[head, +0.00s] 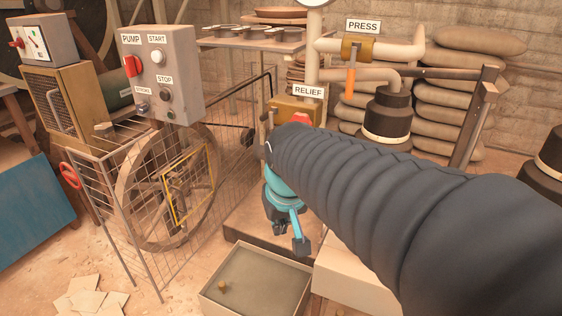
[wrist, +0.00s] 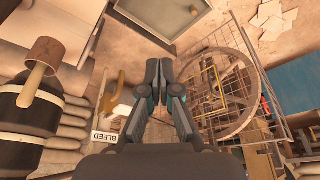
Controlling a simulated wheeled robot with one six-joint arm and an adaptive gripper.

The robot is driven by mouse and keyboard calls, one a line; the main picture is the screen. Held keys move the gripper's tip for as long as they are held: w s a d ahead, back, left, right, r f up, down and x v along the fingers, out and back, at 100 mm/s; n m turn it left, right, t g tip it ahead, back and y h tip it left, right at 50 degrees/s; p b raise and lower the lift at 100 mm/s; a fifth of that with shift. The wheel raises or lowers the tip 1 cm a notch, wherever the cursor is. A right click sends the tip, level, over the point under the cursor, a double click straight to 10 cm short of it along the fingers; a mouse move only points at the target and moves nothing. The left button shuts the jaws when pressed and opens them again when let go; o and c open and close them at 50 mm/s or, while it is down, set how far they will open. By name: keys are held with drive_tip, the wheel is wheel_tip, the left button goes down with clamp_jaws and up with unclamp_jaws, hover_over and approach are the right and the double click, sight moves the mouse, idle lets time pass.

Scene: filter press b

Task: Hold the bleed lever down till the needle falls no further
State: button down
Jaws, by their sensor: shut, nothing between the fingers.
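My gripper (head: 300,243) is shut and empty, pointing down beside the pipework in the head view. Its fingertips (wrist: 159,66) are together in the wrist view. In the wrist view an upside-down BLEED sign (wrist: 105,137) is left of my fingers. A yellow-brown bent part (wrist: 112,91) beside the sign looks like the bleed lever; it stands apart from my fingers. My arm hides the bleed sign and lever in the head view. The gauge (head: 316,3) is cut off at the top edge, so its needle cannot be seen.
An orange PRESS handle (head: 350,82) hangs on the pipe. A RELIEF sign (head: 309,91) is above a red knob (head: 299,117). An open tray (head: 254,287) lies on the floor below my gripper. A wire-mesh guard (head: 130,235) around a large wheel is on the left.

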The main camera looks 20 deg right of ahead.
drive_tip(key=w+d+r+n+g, duration=0.1)
drive_tip(key=w+d+r+n, duration=0.15)
drive_tip(key=w+d, duration=0.5)
drive_tip(key=w+d+r+n+g, duration=0.15)
drive_tip(key=w+d+r, duration=0.25)
drive_tip(key=w, duration=0.6)
drive_tip(key=r+n, duration=0.1)
drive_tip(key=r, duration=0.1)
drive_tip(key=r+n, duration=0.1)
drive_tip(key=r, duration=0.1)
drive_tip(key=w+r+n+p, duration=0.1)
drive_tip(key=r, duration=0.1)
drive_tip(key=shift+d+r+n+g, duration=0.2)
drive_tip(key=shift+r+n+g, duration=0.1)
drive_tip(key=shift+n+g, duration=0.1)
drive_tip(key=shift+s+a+f+n+g+y, duration=0.15)
drive_tip(key=shift+s+n+g+y, duration=0.25)
drive_tip(key=shift+n, duration=0.4)
wheel_tip(320, 180, down, 14)
drive_tip(key=shift+r+b, duration=0.1)
drive_tip(key=shift+b, duration=1.1)
